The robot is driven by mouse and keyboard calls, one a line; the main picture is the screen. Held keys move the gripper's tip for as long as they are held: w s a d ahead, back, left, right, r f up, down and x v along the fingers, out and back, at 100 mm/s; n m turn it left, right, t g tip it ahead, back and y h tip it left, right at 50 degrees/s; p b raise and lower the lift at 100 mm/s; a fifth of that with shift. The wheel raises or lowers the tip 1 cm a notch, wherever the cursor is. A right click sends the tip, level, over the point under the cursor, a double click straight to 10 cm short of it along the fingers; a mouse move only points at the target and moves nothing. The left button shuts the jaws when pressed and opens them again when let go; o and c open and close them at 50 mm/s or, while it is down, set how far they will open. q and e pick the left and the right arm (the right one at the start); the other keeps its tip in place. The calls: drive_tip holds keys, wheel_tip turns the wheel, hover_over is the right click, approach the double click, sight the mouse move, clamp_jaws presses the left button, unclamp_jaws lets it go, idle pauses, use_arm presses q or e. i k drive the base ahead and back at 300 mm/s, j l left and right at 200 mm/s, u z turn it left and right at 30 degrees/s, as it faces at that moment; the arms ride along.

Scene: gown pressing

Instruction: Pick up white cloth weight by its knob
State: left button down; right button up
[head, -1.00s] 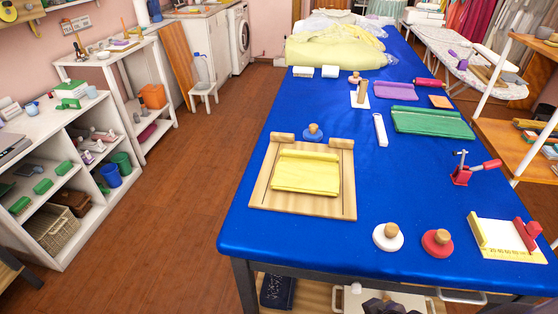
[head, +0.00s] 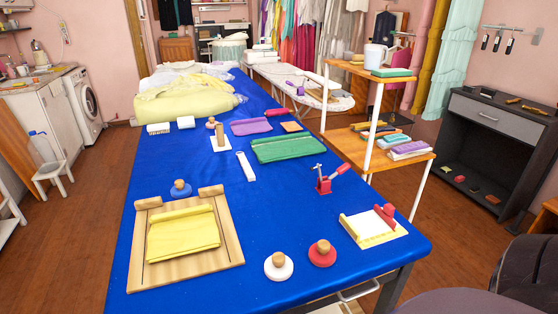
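The white cloth weight (head: 278,271) is a round white disc with an upright wooden knob (head: 278,259) on top. It stands near the front edge of the blue-covered table (head: 215,293). A red cloth weight (head: 322,257) of the same shape stands close to its right, apart from it. A blue cloth weight (head: 180,189) stands farther back on the left, behind the wooden board. Neither of my grippers shows in the head view. Nothing touches the white weight.
A wooden board (head: 137,262) with folded yellow cloth (head: 184,234) lies left of the white weight. A red clamp (head: 324,185) and a cream plate (head: 374,229) with a red block are to the right. Bare blue cloth lies behind the weights. Dark rounded shapes (head: 530,275) fill the lower right corner.

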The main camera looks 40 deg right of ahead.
sight(278, 267)
drive_tip(key=z, duration=1.25)
